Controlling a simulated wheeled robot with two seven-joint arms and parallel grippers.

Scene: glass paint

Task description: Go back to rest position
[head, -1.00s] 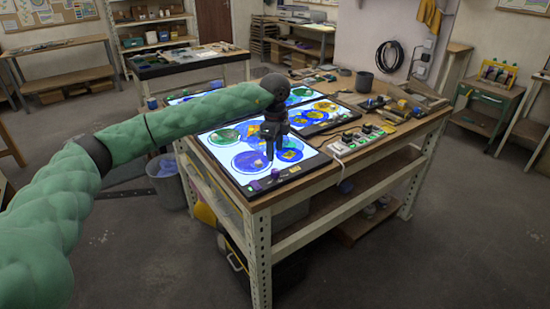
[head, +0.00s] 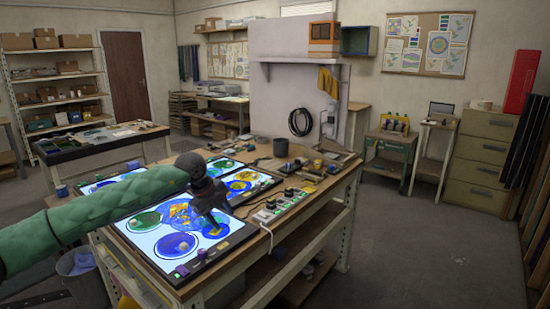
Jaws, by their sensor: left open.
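My left gripper (head: 211,222) is dark and hangs from the green-sleeved left arm over the near light panel (head: 165,262). The jaws are open and I see nothing between them. The panel glows white and carries round green and blue painted glass pieces, such as a green disc (head: 141,222) and a blue disc (head: 176,245). Part of a blue piece is hidden behind the gripper. I cannot tell how high the fingertips are above the panel. My right gripper is not in view.
The wooden workbench (head: 262,217) also holds a power strip (head: 268,212), a dark cup (head: 281,147) and tools at its back right. A bin (head: 84,275) stands left of the bench. Another table (head: 95,145) stands behind. The floor at right (head: 430,250) is clear.

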